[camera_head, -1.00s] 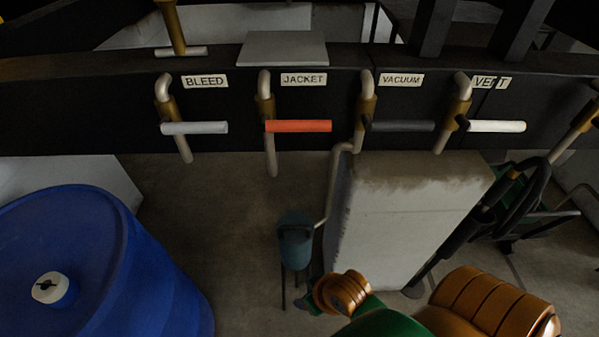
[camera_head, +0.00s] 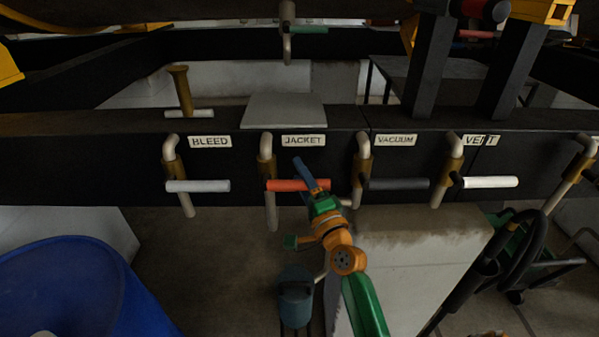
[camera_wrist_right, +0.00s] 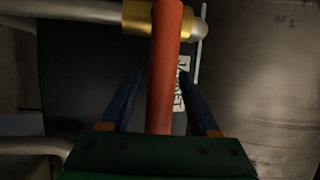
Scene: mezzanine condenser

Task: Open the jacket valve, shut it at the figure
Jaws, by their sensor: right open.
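The jacket valve has an orange-red lever handle (camera_head: 290,185) on a brass body (camera_head: 266,170), under the JACKET label (camera_head: 303,141). The lever points right, across its pipe. My right gripper (camera_head: 306,176) is at the right part of the lever in the head view. In the right wrist view the red lever (camera_wrist_right: 164,75) runs between the two blue fingers of the open gripper (camera_wrist_right: 162,100), with a gap on each side. The JACKET label (camera_wrist_right: 182,85) shows tilted behind. My left gripper is not in view.
The white-grey bleed lever (camera_head: 198,186) is left of the jacket valve; the black vacuum lever (camera_head: 400,184) and white vent lever (camera_head: 490,182) are right. A blue-grey can (camera_head: 295,300) stands below. A blue drum (camera_head: 60,285) stands lower left. A flat grey plate (camera_head: 285,110) lies above the label.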

